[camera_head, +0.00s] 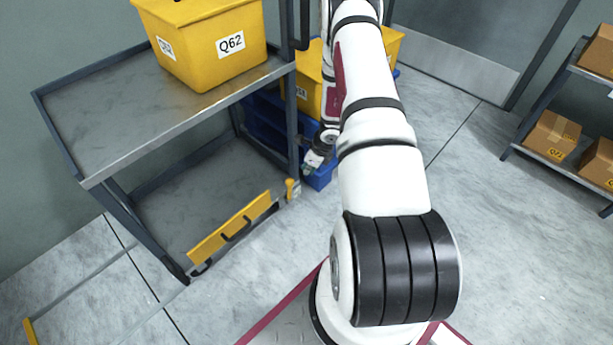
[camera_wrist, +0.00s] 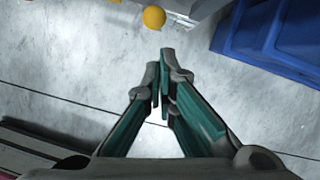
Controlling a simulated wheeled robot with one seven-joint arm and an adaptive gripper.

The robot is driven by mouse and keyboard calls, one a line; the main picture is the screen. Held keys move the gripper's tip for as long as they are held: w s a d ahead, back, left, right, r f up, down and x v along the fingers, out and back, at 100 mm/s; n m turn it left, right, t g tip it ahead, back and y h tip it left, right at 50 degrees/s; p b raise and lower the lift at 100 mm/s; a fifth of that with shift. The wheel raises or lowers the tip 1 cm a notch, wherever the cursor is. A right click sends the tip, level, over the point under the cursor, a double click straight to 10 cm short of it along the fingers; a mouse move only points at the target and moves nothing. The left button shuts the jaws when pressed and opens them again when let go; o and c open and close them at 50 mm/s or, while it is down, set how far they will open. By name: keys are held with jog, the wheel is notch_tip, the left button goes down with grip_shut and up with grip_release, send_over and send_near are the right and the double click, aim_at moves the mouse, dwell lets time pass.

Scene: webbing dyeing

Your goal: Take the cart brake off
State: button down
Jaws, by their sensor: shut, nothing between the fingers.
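The grey two-shelf cart (camera_head: 150,143) stands at the left in the head view. A small yellow knob (camera_head: 292,186) sits low by its right front leg. A yellow ball-shaped knob, likely the same one, shows at the top of the wrist view (camera_wrist: 154,17). Which part is the brake is not marked. My gripper (camera_head: 314,162) is low, just right of that leg and knob. In the wrist view my gripper (camera_wrist: 164,58) is shut and empty, its fingertips below and apart from the knob.
A yellow bin (camera_head: 200,72) marked Q62 stands on the cart's top shelf. Blue crates (camera_head: 268,125) and another yellow bin (camera_head: 308,92) are behind the cart; blue also fills the wrist view's upper right (camera_wrist: 245,40). A rack (camera_head: 535,110) with cardboard boxes stands right. Floor between is clear.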

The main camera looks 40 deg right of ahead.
notch_tip(320, 180, up, 3)
jog(key=shift+p, duration=0.35)
jog(key=shift+s+d, duration=0.1)
jog(key=shift+s, duration=0.05)
dwell(0.3)
